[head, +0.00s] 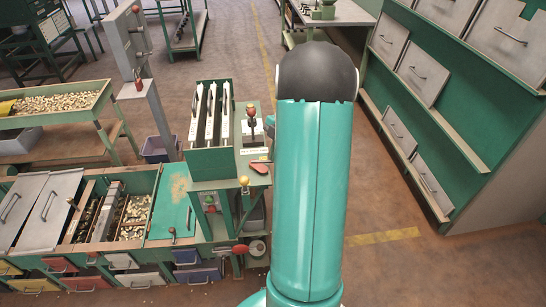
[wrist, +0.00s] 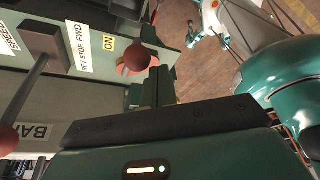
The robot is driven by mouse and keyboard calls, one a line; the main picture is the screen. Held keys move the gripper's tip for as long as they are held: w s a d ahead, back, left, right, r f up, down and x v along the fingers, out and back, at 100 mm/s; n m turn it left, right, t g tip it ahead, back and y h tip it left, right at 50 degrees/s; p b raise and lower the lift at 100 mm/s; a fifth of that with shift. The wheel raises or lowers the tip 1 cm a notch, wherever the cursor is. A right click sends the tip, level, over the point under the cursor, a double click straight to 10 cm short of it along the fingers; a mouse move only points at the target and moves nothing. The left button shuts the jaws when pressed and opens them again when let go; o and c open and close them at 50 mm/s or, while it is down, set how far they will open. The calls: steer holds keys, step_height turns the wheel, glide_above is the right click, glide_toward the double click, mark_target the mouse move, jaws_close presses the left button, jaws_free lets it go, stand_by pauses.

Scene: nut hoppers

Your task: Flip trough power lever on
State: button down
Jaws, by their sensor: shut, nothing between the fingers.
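In the wrist view a red ball knob (wrist: 137,58) sits beside a yellow "ON" label (wrist: 110,42), close to my gripper (wrist: 158,85). This looks like the power lever, but most of its shaft is hidden. My gripper is shut and empty, with its fingers just below and right of the knob; I cannot tell whether they touch. In the head view my arm hides my gripper.
The green trough machine (head: 211,165) stands left of my arm, with a red-knobbed lever (head: 250,108) and a yellow knob (head: 244,181). Nut bins (head: 133,212) lie at lower left. A green shelf rack (head: 440,100) stands at right. Floor (head: 390,200) between is open.

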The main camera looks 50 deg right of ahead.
steer(key=shift+w+d, duration=0.3)
steer(key=shift+d, duration=0.25)
steer(key=shift+d, duration=0.3)
steer(key=shift+a, duration=0.1)
